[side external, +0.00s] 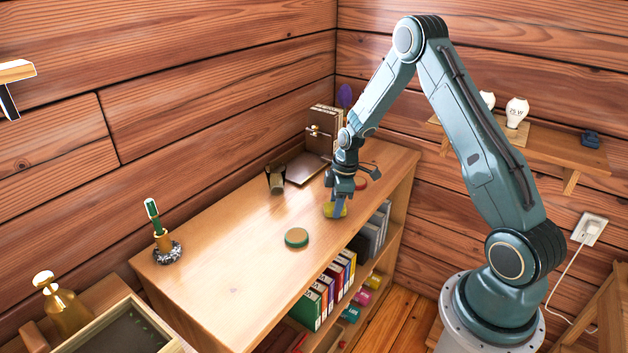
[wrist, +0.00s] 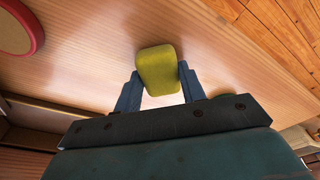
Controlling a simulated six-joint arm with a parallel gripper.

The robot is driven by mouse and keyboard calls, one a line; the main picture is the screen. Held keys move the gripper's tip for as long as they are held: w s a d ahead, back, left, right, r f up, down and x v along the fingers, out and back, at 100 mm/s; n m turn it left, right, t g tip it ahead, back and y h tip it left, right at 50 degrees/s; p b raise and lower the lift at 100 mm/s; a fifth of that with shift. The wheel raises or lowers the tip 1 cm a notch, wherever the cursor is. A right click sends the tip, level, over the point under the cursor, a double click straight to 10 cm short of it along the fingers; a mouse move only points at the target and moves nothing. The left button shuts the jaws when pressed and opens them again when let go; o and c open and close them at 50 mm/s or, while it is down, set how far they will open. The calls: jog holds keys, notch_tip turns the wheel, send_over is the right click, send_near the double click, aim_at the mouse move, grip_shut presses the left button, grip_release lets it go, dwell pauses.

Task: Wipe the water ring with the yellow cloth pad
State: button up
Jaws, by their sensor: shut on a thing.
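The yellow cloth pad (side external: 331,211) is between the fingers of my gripper (side external: 337,201), low over the wooden top of the bookcase (side external: 225,275). In the wrist view the pad (wrist: 157,68) sits between the two blue fingers of my gripper (wrist: 157,76), which are shut on its sides. The pad is at or just above the wood; I cannot tell whether it touches. I cannot make out the water ring in either view; pale glare and my gripper cover part of the top.
A dark cup (side external: 276,180) and a brown bookend-like stand (side external: 307,168) are near the wall. A pen holder (side external: 166,249) stands at the left end.

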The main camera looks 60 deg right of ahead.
jog(key=shift+s+r, duration=0.15)
jog(key=shift+r, duration=3.95)
